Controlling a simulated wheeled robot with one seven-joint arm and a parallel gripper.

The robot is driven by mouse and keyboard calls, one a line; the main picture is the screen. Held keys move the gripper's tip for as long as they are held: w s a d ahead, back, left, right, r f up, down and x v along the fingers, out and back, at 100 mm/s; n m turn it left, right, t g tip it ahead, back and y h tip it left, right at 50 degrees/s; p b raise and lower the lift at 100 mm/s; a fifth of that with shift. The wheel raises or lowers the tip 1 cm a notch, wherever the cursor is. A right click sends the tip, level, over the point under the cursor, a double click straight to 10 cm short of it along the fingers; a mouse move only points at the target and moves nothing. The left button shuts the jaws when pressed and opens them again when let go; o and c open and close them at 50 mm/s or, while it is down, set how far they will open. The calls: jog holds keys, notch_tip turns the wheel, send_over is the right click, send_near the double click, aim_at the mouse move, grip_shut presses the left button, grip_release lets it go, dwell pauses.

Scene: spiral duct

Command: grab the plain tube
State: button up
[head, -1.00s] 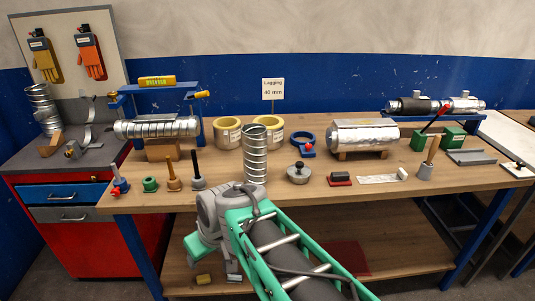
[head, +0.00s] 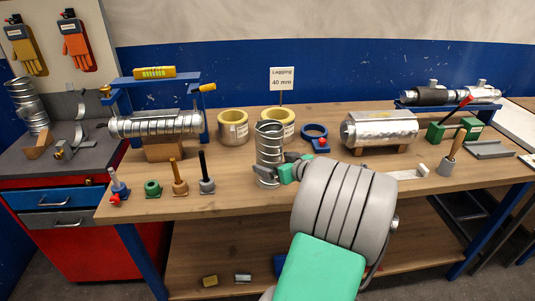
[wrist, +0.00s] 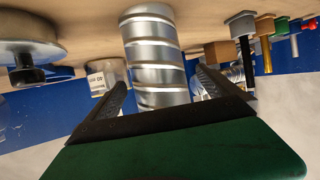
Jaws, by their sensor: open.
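The upright metal tube (head: 269,140), with spiral ridges and no wrap, stands on the workbench near its front middle. It fills the centre of the wrist view (wrist: 156,55), which shows the scene upside down. My gripper (head: 270,172) is open at the tube's lower part, with a dark finger on each side of it in the wrist view. I see no clear contact between the fingers and the tube. My arm hides part of the bench to the right of the tube.
Two yellow lagging rings (head: 233,128) stand behind the tube, with a sign (head: 282,78) and a blue ring clamp (head: 315,131). A ridged duct (head: 155,125) lies on a stand to the left. A foil-covered cylinder (head: 379,130) lies to the right. Several small pegs (head: 179,178) stand front left.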

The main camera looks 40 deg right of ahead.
jog(key=x, duration=0.4)
jog(key=shift+d+f+p, duration=0.1)
jog(key=shift+p, duration=0.25)
jog(key=shift+s, duration=0.1)
jog(key=shift+c, duration=0.4)
jog(key=c, duration=1.6)
